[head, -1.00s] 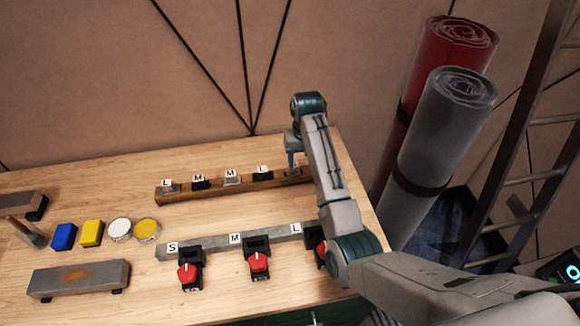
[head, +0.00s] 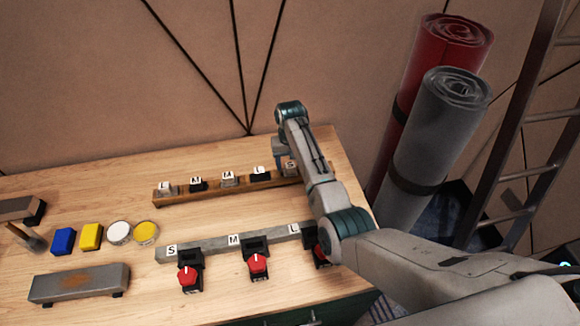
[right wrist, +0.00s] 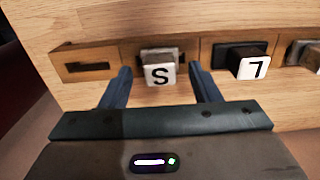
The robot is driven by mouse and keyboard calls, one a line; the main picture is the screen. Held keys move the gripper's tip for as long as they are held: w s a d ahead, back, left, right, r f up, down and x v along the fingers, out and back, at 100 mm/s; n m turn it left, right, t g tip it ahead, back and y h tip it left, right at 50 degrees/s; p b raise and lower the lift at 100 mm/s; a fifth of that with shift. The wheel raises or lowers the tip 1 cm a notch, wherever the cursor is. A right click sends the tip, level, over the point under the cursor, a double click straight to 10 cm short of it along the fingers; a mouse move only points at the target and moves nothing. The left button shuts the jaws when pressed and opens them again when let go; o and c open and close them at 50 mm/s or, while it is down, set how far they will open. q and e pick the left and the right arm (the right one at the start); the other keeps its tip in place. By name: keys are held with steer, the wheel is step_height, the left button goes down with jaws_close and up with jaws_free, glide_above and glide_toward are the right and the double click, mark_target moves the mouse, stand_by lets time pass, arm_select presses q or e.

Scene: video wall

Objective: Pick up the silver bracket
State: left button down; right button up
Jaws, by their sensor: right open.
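A silver bracket (right wrist: 160,72) with a white S tag sits in the wooden rack in the right wrist view. It also shows in the head view (head: 291,166), partly covered by my right arm. Other silver brackets, tagged L (head: 165,188) and M (head: 228,180), sit further left in the rack. My right gripper (right wrist: 160,69) is open, its fingertips on either side of the S bracket in the picture; I cannot tell whether they touch it. In the head view my arm mostly hides this gripper. My left gripper is out of view.
The wooden rack (head: 215,190) also holds black brackets tagged M (head: 197,184) and L (head: 260,174). An empty slot (right wrist: 86,67) lies beside the S bracket. A grey rail (head: 205,244) with red-knobbed clamps (head: 258,264) lies nearer. Rolled mats (head: 440,130) stand right.

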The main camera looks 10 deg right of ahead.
steer(key=shift+w+f, duration=0.1)
steer(key=shift+f, duration=0.8)
steer(key=c, duration=1.2)
steer(key=shift+r, duration=0.1)
step_height(320, 180, up, 9)
steer(key=b, duration=0.2)
steer(key=shift+b, duration=0.4)
steer(key=shift+r, duration=0.5)
